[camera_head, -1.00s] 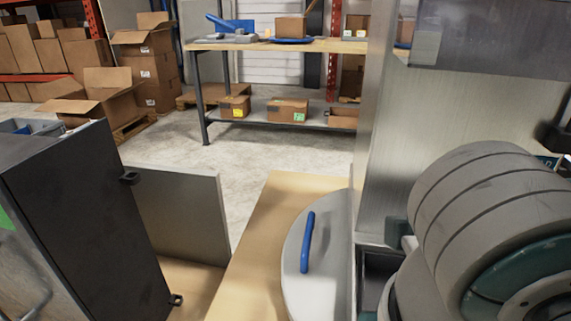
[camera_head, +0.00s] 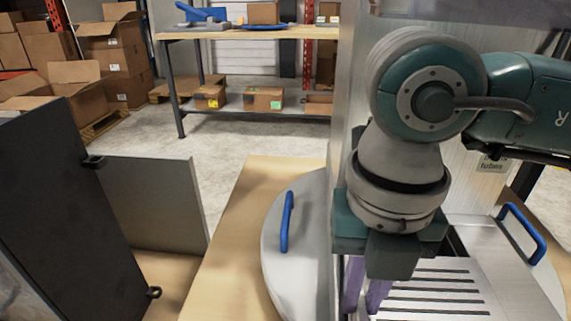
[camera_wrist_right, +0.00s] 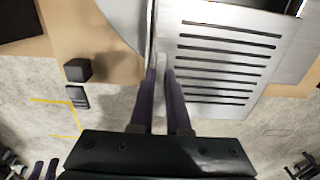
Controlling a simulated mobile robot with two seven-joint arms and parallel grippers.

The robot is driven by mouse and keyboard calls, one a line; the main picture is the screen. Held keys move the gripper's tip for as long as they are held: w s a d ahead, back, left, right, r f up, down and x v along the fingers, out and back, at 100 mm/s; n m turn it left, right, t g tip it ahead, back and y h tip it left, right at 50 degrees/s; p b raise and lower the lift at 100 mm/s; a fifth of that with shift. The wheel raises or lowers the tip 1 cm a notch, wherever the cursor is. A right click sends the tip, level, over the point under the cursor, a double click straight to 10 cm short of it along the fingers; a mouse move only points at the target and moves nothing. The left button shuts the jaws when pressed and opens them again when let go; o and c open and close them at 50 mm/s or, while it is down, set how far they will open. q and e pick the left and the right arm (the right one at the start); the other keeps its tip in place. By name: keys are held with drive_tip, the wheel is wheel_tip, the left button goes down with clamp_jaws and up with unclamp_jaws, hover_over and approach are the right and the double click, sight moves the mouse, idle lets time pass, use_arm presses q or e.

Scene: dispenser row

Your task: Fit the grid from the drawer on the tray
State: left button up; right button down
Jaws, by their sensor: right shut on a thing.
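The grid (camera_head: 432,288) is a flat grey metal plate with a row of long dark slots, at the lower right of the head view. It fills much of the right wrist view (camera_wrist_right: 222,62). My right gripper (camera_head: 364,300) points down at the grid's left side. Its purple fingers (camera_wrist_right: 160,78) are shut on a pale narrow part at the grid's left edge. Whether the grid rests on anything or hangs free is hard to tell. The tray and the drawer cannot be made out clearly. My left gripper is not in view.
A round grey lid with a blue handle (camera_head: 287,222) lies close left of the gripper. A metal panel with another blue handle (camera_head: 522,234) is to the right. A dark cabinet (camera_head: 70,210) with an open door stands left. A bench (camera_head: 180,110) is behind.

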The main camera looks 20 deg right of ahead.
drive_tip(key=shift+w+d+b, duration=0.6)
drive_tip(key=shift+w, duration=0.4)
drive_tip(key=shift+w+d+b, duration=0.6)
drive_tip(key=shift+w+b, duration=0.05)
drive_tip(key=shift+w, duration=0.35)
drive_tip(key=shift+w+d+b, duration=0.6)
drive_tip(key=shift+w, duration=0.4)
drive_tip(key=shift+w+d, duration=0.15)
drive_tip(key=shift+w, duration=0.1)
drive_tip(key=shift+r, duration=0.15)
drive_tip(key=shift+w, duration=0.1)
drive_tip(key=shift+f, duration=0.25)
drive_tip(key=shift+w+d+f+b, duration=0.1)
drive_tip(key=shift+w+f+b, duration=0.1)
drive_tip(key=shift+b, duration=0.1)
drive_tip(key=shift+s+f+b, duration=0.1)
drive_tip(key=shift+f+b, duration=0.25)
drive_tip(key=shift+f, duration=0.15)
